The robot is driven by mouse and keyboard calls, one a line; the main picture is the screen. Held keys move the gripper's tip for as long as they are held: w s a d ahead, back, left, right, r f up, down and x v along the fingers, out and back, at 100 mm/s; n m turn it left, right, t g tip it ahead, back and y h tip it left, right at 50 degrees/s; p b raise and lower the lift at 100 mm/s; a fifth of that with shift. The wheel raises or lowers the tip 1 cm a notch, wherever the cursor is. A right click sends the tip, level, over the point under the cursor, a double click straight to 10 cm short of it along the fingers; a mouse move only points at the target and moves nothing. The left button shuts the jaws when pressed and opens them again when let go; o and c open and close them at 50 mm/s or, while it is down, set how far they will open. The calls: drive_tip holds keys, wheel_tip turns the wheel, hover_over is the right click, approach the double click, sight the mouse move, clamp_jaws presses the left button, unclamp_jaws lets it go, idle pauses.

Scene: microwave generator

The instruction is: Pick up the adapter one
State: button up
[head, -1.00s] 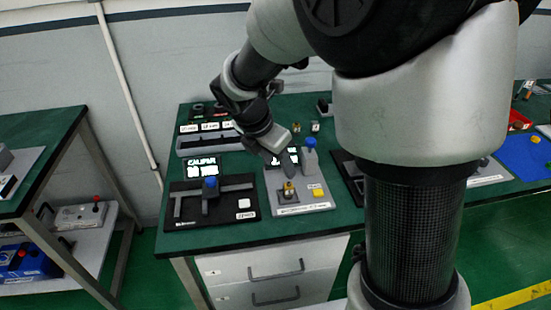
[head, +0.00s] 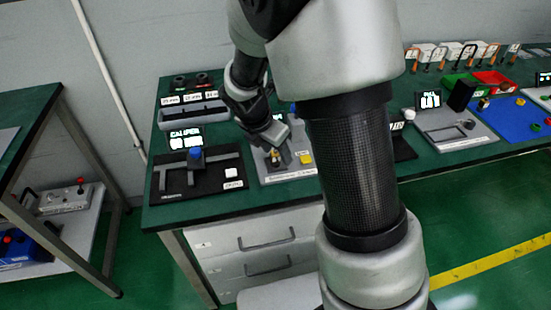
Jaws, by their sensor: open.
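A small brass-coloured piece (head: 275,157) stands on a light grey fixture plate (head: 292,175) beside a yellow button (head: 306,158). It may be adapter one; its label is too small to read. My gripper (head: 283,146) is over this plate, close above and behind the brass piece. It is open, with nothing seen held. The fingertips are small and partly hidden, so I cannot tell whether they touch or surround the piece.
A black caliper station (head: 214,184) with a blue knob (head: 195,153) is left of the plate. A grey rack (head: 193,119) stands behind it. My arm hides the table's middle. Farther right are a grey scale fixture (head: 470,142), a red bin (head: 494,81) and a blue mat (head: 510,115).

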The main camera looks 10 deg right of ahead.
drive_tip(key=c, duration=1.2)
